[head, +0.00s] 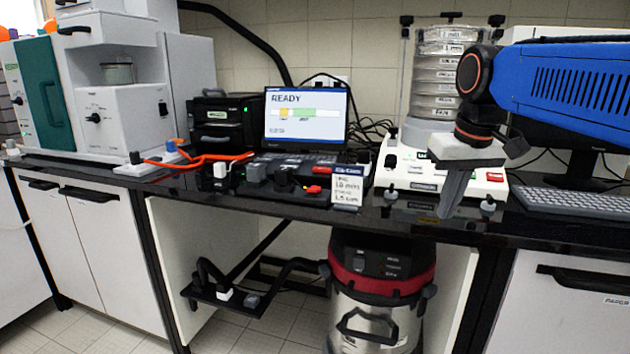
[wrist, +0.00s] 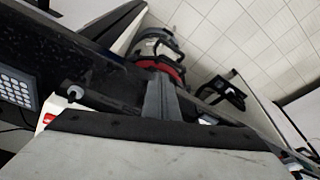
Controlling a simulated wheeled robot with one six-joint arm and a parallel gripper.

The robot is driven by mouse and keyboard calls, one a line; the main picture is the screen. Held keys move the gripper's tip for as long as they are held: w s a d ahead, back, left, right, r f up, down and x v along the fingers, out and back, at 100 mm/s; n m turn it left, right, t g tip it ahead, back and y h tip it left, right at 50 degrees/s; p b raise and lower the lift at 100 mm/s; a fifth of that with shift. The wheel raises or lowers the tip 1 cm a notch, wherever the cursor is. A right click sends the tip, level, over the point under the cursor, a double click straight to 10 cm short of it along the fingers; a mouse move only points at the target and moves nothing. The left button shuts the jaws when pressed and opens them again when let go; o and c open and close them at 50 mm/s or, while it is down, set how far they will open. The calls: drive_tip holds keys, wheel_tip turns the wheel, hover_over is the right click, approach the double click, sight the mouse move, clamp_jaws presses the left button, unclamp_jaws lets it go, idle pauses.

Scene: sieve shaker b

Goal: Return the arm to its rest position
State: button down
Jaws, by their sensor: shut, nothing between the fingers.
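My blue arm (head: 565,88) reaches in from the right in the head view. My gripper (head: 446,210) hangs from it, pointing down in front of the counter's front edge, before the sieve shaker base. Its grey fingers are together and empty. In the wrist view the gripper (wrist: 165,90) shows its fingers closed, with the vacuum and floor beyond. The sieve shaker (head: 443,75) stands behind the gripper, with its stacked clear sieves upright on a white base (head: 400,170). My arm and gripper hide part of the stack and base.
The black counter (head: 130,175) holds a screen reading READY (head: 305,118), a control block, a sign (head: 346,188) and a keyboard (head: 570,200). A white and teal machine (head: 120,100) stands at left. A steel vacuum (head: 375,315) with a red band stands under the counter.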

drive_tip(key=s+d+f+m+t, duration=0.1)
drive_tip(key=s+d+f, duration=0.2)
drive_tip(key=s+f, duration=1.5)
wheel_tip(320, 180, down, 4)
drive_tip(key=shift+s+f+t, duration=0.15)
drive_tip(key=shift+s+t, duration=0.1)
drive_tip(key=shift+t, duration=0.15)
